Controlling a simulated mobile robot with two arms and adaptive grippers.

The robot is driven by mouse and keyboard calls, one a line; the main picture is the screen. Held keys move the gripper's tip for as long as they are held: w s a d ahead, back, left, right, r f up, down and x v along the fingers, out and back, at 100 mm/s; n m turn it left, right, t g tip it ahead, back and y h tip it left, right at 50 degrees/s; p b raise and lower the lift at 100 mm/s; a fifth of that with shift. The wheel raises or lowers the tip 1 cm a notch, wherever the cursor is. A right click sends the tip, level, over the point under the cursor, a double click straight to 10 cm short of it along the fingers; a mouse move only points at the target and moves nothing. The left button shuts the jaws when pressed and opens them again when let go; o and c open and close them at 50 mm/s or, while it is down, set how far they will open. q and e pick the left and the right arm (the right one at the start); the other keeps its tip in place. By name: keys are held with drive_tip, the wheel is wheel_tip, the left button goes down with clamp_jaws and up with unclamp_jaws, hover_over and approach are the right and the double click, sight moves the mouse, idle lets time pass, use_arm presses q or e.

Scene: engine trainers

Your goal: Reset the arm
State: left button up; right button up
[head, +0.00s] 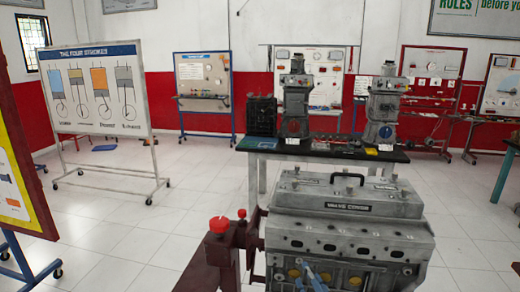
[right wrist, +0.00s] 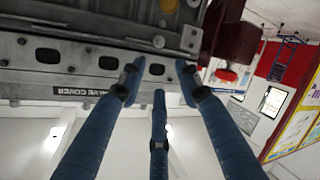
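My right gripper (head: 313,277) shows at the bottom of the head view as blue fingers in front of the grey engine's side. In the right wrist view the right gripper (right wrist: 157,82) has its blue fingers spread apart, with nothing seen between them. The grey engine block (head: 345,238) with its valve cover (head: 345,196) and black handle stands in front of me. The engine's side (right wrist: 70,55) shows upside down past the fingertips in the right wrist view; I cannot tell whether they touch it. My left gripper is not in view.
A dark red engine stand (head: 216,262) with red knobs is left of the engine. Behind is a table (head: 262,142) with cutaway engines.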

drive_tip(key=s+d+f+m+g+h, duration=0.1)
drive_tip(key=s+d+f+m+g, duration=0.15)
drive_tip(key=s+f, duration=0.4)
drive_tip(key=s+d+f+m+g+h, duration=0.1)
drive_tip(key=s+d+f+m+g, duration=0.15)
drive_tip(key=s+f, duration=0.45)
drive_tip(key=s+d+f+m+g, duration=0.1)
drive_tip(key=s+d+f+g, duration=0.15)
drive_tip(key=s, duration=0.75)
drive_tip(key=s+d+f+m+g, duration=0.15)
drive_tip(key=s+g, duration=0.25)
drive_tip(key=s, duration=0.6)
wheel_tip(320, 180, down, 30)
drive_tip(key=s+a+g+b, duration=0.1)
drive_tip(key=s+g, duration=0.1)
drive_tip(key=s+d+f+b, duration=0.1)
drive_tip(key=s+d+f, duration=0.2)
drive_tip(key=s+f, duration=1.2)
drive_tip(key=shift+s+f+g, duration=0.2)
drive_tip(key=shift+s+g, duration=0.15)
drive_tip(key=shift+s, duration=0.4)
drive_tip(key=shift+n, duration=0.25)
drive_tip(key=shift+s, duration=0.1)
